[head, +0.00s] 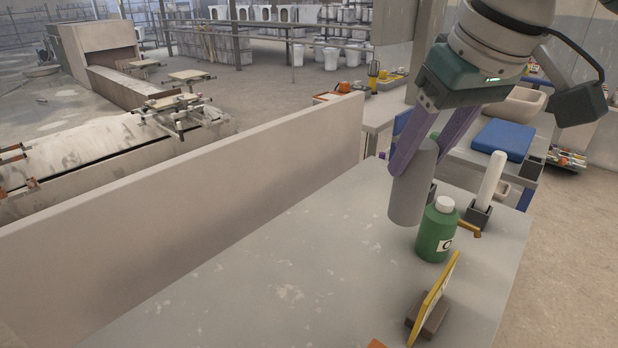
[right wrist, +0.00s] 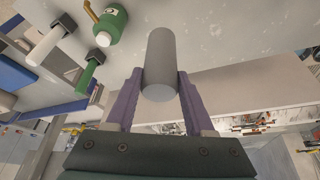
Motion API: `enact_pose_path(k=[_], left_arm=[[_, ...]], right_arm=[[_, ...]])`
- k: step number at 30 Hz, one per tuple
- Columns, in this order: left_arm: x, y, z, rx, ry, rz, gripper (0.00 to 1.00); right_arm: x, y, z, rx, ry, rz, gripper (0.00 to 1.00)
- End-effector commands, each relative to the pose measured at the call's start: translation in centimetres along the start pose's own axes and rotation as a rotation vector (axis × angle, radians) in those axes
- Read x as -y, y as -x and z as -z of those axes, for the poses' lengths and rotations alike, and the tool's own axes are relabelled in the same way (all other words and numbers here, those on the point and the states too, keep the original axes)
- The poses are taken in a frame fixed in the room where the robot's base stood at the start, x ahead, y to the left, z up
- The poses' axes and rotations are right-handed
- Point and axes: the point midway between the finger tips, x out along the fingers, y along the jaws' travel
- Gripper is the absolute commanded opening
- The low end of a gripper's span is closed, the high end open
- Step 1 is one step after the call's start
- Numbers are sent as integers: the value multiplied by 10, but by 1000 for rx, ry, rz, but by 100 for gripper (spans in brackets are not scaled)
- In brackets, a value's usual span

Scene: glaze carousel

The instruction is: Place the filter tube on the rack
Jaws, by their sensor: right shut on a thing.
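A plain grey cylinder (head: 412,190), which looks like the filter tube, is between the purple fingers of my right gripper (head: 415,155). The gripper is shut on it near its upper end. The tube hangs roughly upright, slightly tilted, and appears to be above the grey table. In the right wrist view the tube (right wrist: 160,60) sits between both fingertips (right wrist: 158,78). I cannot tell which item is the rack. A white rod (head: 491,177) stands tilted in a dark block (head: 478,214). A green rod (right wrist: 89,75) in another dark block shows in the right wrist view. My left gripper is not in view.
A green bottle (head: 436,232) with a white cap stands close beside the tube. A yellow-edged panel (head: 436,295) leans in a brown stand (head: 430,318) nearer the front. A low wall (head: 200,210) borders the table (head: 270,290) at left. The table's middle is clear.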

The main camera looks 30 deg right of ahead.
Motion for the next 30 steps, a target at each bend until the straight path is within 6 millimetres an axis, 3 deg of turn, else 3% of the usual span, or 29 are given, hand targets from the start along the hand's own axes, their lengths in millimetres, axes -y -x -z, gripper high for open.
enact_pose_path(k=[3,9,22,30], left_arm=[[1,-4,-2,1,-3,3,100],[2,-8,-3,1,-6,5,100],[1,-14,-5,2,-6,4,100],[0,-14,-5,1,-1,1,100]], right_arm=[[0,-35,-16,8,0,0,0],[1,-77,-33,3,0,2,0],[1,-126,-52,1,0,1,0],[2,-129,-53,-2,1,1,0]])
